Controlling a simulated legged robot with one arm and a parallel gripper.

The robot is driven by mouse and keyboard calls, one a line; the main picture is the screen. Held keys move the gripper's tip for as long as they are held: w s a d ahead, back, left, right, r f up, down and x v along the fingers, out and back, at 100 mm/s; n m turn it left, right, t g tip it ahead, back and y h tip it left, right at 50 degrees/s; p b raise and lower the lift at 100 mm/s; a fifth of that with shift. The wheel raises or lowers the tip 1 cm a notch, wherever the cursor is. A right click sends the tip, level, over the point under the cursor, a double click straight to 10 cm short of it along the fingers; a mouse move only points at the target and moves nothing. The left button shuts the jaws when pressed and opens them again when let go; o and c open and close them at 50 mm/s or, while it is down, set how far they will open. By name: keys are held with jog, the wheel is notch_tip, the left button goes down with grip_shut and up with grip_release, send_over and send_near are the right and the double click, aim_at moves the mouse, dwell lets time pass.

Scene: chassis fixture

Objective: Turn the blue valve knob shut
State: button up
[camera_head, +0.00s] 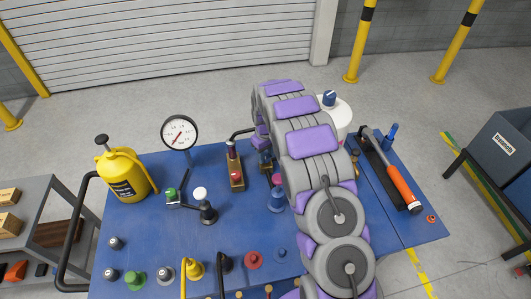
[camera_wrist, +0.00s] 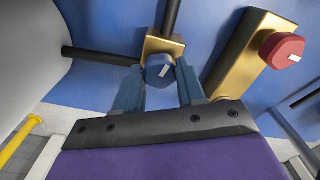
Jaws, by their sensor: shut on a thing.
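The blue valve knob (camera_wrist: 158,70) sits on a brass valve body (camera_wrist: 163,45) with dark pipes running from it. A white mark on its face runs nearly up and down in the wrist view, leaning slightly. My gripper (camera_wrist: 160,76) has one finger on each side of the knob and is shut on it. In the head view my purple and grey arm reaches over the panel and largely hides this valve and the fingers.
A red valve knob (camera_wrist: 282,50) on a brass body stands close to the right in the wrist view. The blue panel (camera_head: 225,235) also carries a gauge (camera_head: 180,132), a yellow can (camera_head: 125,176), several small knobs, and an orange-handled tool (camera_head: 402,188). A white cylinder (camera_head: 342,112) stands behind my arm.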

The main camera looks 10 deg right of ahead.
jog(key=m+p, duration=0.1)
jog(key=m, duration=0.2)
jog(key=shift+m, duration=0.3)
jog(key=m+p, duration=0.1)
jog(key=m, duration=0.2)
jog(key=shift+m, duration=0.3)
jog(key=m, duration=0.4)
jog(key=shift+a+m+p, duration=0.1)
jog(key=shift+m+p, duration=0.2)
jog(key=shift+p, duration=0.05)
jog(key=shift+m, duration=1.7)
jog(key=o, duration=1.1)
jog(key=shift+c, duration=0.2)
jog(key=shift+r, duration=0.1)
notch_tip(320, 180, up, 17)
jog(key=p, duration=0.1)
